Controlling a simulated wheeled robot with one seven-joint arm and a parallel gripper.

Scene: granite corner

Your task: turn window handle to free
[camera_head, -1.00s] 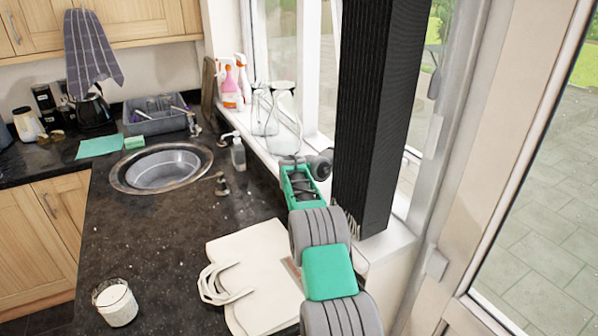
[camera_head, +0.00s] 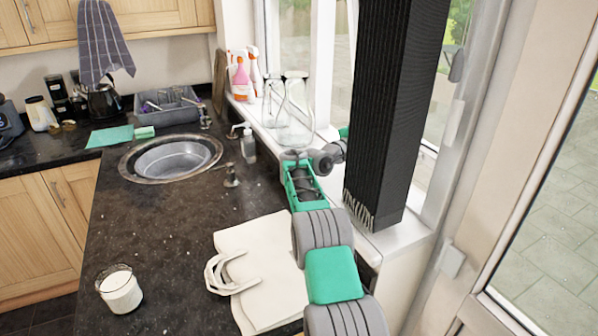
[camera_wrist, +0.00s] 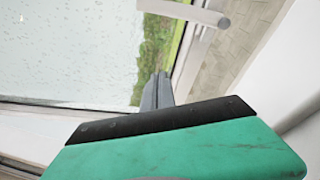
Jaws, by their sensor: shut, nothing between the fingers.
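The window handle (camera_wrist: 186,11), a pale grey lever, shows at the top of the wrist view on the window frame. It lies roughly level across the picture, its rounded end to the right. My gripper (camera_wrist: 160,85) is in the lower middle of that view, its dark fingers shut and empty. The fingertips appear below the handle and apart from it, with the wet window pane behind. In the head view my arm reaches toward the window, and my gripper's fingers are hidden behind the black hanging. I cannot make out this handle in the head view.
A black fringed hanging (camera_head: 392,110) blocks the window beside my arm. Glass bottles (camera_head: 294,115) and spray bottles (camera_head: 240,78) stand on the sill. A cream bag (camera_head: 265,265) lies on the counter below my arm, with a white candle jar (camera_head: 120,290) further left.

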